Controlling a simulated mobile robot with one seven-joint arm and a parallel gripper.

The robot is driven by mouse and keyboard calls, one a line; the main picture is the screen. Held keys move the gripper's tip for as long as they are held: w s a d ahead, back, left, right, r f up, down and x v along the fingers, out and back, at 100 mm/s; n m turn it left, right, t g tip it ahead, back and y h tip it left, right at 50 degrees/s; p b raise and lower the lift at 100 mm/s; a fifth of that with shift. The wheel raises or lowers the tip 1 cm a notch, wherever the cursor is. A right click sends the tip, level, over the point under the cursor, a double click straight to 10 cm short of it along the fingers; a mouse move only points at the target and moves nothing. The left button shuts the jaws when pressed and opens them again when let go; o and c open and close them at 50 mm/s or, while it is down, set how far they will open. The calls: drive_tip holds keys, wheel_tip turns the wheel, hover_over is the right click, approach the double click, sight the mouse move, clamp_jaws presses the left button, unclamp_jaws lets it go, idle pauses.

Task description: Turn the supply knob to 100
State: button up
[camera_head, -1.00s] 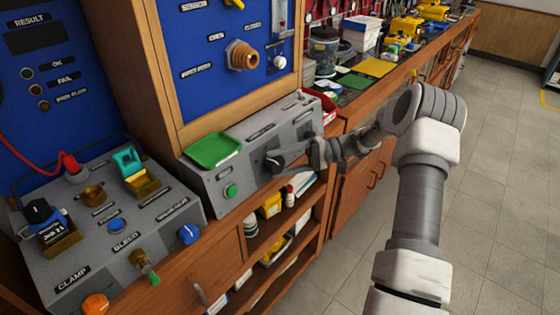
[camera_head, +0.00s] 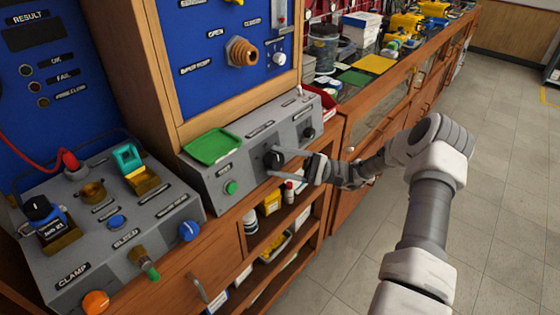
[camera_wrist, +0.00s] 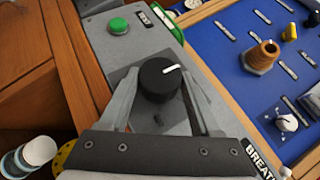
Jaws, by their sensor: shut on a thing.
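A round black knob (camera_head: 272,157) with a white pointer line sits on the front of a grey sloped control box (camera_head: 205,182). In the wrist view the knob (camera_wrist: 160,80) lies between my fingertips, its line pointing right and slightly up. My gripper (camera_head: 277,162) reaches it from the right, one finger above and one below in the head view. In the wrist view my gripper (camera_wrist: 158,82) has a finger on each side of the knob. Contact at the tips is hard to see. The labels and scale are too small to read, so I cannot tell the setting.
A green button (camera_head: 230,187) is left of the knob, and a second black knob (camera_head: 308,132) is to its right. A green tray (camera_head: 212,146) lies on the box. A blue panel (camera_head: 215,60) stands behind. Open shelves (camera_head: 275,245) are below; the floor at right is clear.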

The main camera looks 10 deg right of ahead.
idle(0.3)
drive_tip(key=o, duration=1.4)
drive_tip(key=b+v, duration=0.1)
drive_tip(key=v, duration=1.6)
drive_tip(key=shift+d, duration=0.2)
